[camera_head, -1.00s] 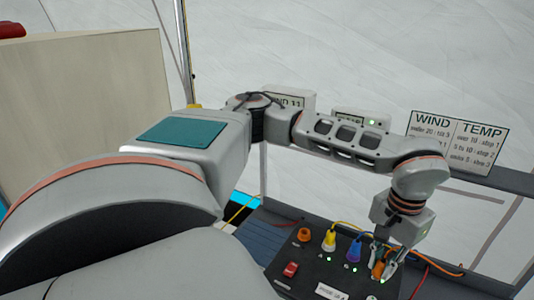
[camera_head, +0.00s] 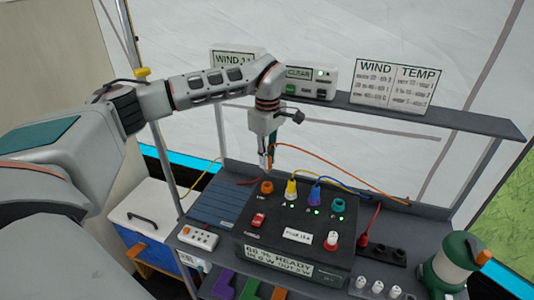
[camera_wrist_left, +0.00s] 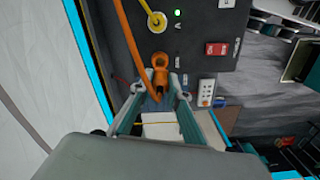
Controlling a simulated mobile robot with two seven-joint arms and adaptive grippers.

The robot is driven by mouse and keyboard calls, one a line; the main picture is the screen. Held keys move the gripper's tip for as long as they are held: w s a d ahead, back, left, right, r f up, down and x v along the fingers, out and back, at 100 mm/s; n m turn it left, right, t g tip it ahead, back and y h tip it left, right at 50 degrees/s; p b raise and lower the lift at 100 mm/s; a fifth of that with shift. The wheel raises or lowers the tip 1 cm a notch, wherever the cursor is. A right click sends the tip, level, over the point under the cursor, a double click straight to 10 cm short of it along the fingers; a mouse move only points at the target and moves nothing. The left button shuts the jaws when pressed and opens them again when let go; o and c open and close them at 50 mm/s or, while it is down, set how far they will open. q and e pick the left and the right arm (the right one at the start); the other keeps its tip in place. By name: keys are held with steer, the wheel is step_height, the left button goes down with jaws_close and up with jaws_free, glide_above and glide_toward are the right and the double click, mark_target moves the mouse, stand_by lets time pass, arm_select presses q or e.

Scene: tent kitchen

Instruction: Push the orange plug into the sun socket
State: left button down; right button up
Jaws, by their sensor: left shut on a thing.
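My left gripper (camera_head: 267,160) is shut on the orange plug (camera_head: 265,163), whose orange cable trails off to the right. In the head view the plug is held upright above the orange socket (camera_head: 267,187) at the left of the black box's top (camera_head: 295,212), with a small gap between them. The label by this socket is too small to read. In the wrist view the plug (camera_wrist_left: 160,80) lies between the fingertips and hides part of the box top. I cannot tell there how well it lines up. My right gripper is not in view.
A yellow plug (camera_head: 291,190) and a blue plug (camera_head: 314,192) stand in the box beside the orange socket. A teal socket (camera_head: 338,205) is empty. A red switch (camera_head: 258,220) is in front. A shelf (camera_head: 440,118) with signs runs behind.

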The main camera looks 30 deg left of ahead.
mark_target(267, 172)
arm_select(q)
steer(key=shift+f, duration=2.15)
stand_by(0.5)
steer(key=shift+f, duration=0.75)
steer(key=shift+f, duration=0.75)
steer(key=c, duration=1.8)
jaws_free()
steer(key=shift+c, duration=0.2)
